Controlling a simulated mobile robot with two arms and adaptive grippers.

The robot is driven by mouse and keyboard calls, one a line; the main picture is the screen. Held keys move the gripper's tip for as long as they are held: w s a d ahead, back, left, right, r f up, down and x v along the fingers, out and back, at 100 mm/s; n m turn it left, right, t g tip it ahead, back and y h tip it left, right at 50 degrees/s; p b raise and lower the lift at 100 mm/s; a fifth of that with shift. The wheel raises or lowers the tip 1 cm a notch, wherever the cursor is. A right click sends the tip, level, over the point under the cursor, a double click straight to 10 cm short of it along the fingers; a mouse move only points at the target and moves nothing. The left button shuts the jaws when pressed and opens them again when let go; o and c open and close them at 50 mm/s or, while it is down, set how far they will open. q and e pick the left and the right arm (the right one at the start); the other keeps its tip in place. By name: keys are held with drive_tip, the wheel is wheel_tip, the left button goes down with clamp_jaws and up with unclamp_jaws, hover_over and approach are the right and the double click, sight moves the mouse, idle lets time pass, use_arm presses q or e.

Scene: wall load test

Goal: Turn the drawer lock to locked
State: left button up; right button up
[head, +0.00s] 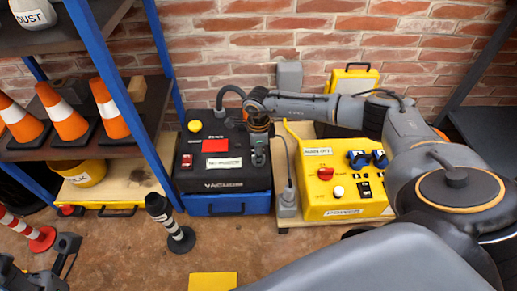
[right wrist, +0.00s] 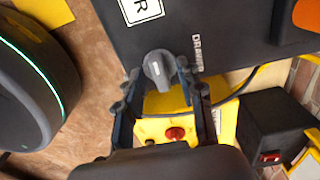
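The drawer lock is a grey round knob (right wrist: 157,70) with a pale pointer line, on a dark panel (right wrist: 225,30) beside partly hidden lettering starting "DRAW". My right gripper (right wrist: 160,85) is open, with one finger on each side of the knob; I cannot tell whether either touches it. In the head view, my right gripper (head: 258,145) points down at the right side of the black vacuum unit (head: 222,173), covering most of the knob. A blue drawer front (head: 228,203) is below the unit. My left gripper (head: 68,245) seems to show at the lower left, its fingers unclear.
A yellow box (head: 340,207) with a red knob and blue plugs stands to the right. A shelf (head: 152,112) with orange cones is at the left. A dark striped post (head: 168,222) stands on the floor before the unit. A brick wall is behind.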

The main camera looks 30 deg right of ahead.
wheel_tip(320, 180, up, 12)
idle(0.4)
drive_tip(key=shift+a+f, duration=0.1)
idle(0.3)
